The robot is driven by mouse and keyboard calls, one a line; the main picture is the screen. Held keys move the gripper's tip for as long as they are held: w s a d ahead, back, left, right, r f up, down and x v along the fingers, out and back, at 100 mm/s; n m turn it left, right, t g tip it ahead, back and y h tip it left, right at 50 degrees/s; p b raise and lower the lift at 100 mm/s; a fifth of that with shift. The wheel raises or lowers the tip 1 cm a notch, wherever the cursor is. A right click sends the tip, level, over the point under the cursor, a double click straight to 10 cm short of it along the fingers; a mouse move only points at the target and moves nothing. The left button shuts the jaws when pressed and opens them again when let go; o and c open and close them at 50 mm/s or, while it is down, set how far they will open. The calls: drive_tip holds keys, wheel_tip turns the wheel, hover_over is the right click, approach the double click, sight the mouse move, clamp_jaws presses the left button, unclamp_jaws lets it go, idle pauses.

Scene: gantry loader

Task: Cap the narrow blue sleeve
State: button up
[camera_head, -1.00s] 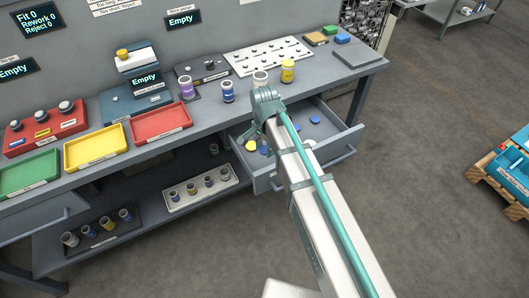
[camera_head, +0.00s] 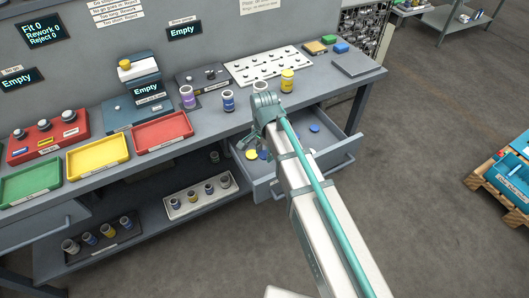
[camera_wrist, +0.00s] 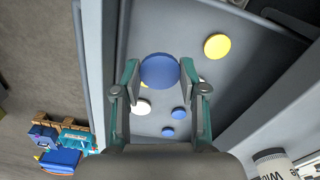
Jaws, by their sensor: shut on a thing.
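My gripper (camera_wrist: 160,72) is shut on a blue cap (camera_wrist: 160,71), a round disc held between its fingertips over the open drawer (camera_wrist: 222,83). In the head view my gripper (camera_head: 248,141) is small and partly hidden, by the drawer's left side. A blue sleeve (camera_head: 228,101) with a pale top stands upright on the bench, left of my arm. Its width is hard to judge against the purple sleeve (camera_head: 187,97), the white sleeve (camera_head: 260,87) and the yellow sleeve (camera_head: 287,81). More caps lie in the drawer, among them a yellow cap (camera_wrist: 217,46), a white cap (camera_wrist: 142,107) and smaller blue caps (camera_wrist: 179,113).
Red (camera_head: 163,131), yellow (camera_head: 98,156) and green (camera_head: 31,184) trays line the bench front at left. A pegged white board (camera_head: 267,66) lies behind the sleeves. Racks of sleeves (camera_head: 199,198) stand on the lower shelf. The floor at right is clear up to a pallet (camera_head: 492,182).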

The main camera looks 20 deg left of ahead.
drive_tip(key=shift+r+p, duration=0.7)
drive_tip(key=shift+r, duration=0.5)
